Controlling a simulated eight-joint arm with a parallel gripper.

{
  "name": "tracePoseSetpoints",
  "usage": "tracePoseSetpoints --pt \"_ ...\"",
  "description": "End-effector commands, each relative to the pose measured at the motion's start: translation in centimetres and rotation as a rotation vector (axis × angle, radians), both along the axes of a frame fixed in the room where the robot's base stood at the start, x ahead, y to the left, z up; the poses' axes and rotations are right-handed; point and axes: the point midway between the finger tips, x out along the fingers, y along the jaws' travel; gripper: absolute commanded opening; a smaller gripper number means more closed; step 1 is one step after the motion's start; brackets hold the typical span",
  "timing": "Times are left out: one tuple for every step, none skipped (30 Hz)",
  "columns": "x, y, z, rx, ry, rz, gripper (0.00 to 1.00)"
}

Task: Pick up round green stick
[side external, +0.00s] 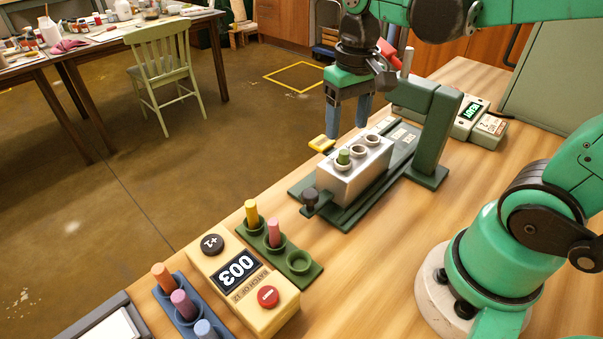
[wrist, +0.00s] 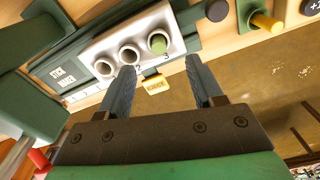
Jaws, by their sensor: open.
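The round green stick (side external: 344,157) stands in the end hole of a silver block with a row of three round holes (side external: 350,178). In the wrist view the green stick (wrist: 158,44) sits in the hole beside the number 3, and the other two holes look empty. My gripper (side external: 348,133) is open and empty, above and behind the block in the side view. In the wrist view its two fingers (wrist: 162,85) point toward the block, apart from the stick. The stick's lower part is hidden in its hole.
A green arch (side external: 432,130) stands over the track beside the block. A yellow eject tab (wrist: 155,85) is near the fingers. A green rack (side external: 310,272) holds yellow and pink sticks, its third hole empty. A counter box (side external: 282,308) reads 003. A blue rack (side external: 170,305) holds more sticks.

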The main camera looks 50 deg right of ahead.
Motion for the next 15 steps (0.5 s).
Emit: tracePoseSetpoints --pt "0.0 -0.1 -0.1 0.003 0.018 -0.009 0.6" --pt "0.0 -0.1 -0.2 0.003 0.024 -0.011 0.6" --pt "0.0 -0.2 -0.4 0.003 0.028 -0.012 0.6" --pt "0.0 -0.2 -0.7 0.004 0.029 -0.012 0.6" --pt "0.0 -0.1 -1.0 0.003 0.028 -0.012 0.6" --pt "0.0 -0.1 -1.4 0.003 0.027 -0.012 0.6" --pt "0.0 -0.1 -1.8 0.003 0.027 -0.011 0.6" --pt "0.0 -0.1 -2.2 0.003 0.027 -0.011 0.6" --pt "0.0 -0.1 -2.7 0.003 0.026 -0.011 0.6" --pt "0.0 -0.1 -3.1 0.004 0.026 -0.011 0.6" --pt "0.0 -0.1 -3.4 0.004 0.026 -0.011 0.6" --pt "0.0 -0.1 -3.8 0.004 0.025 -0.01 0.6" --pt "0.0 -0.1 -4.1 0.004 0.025 -0.01 0.6" --pt "0.0 -0.1 -4.4 0.004 0.025 -0.01 0.6" --pt "0.0 -0.1 -4.7 0.004 0.025 -0.01 0.6"
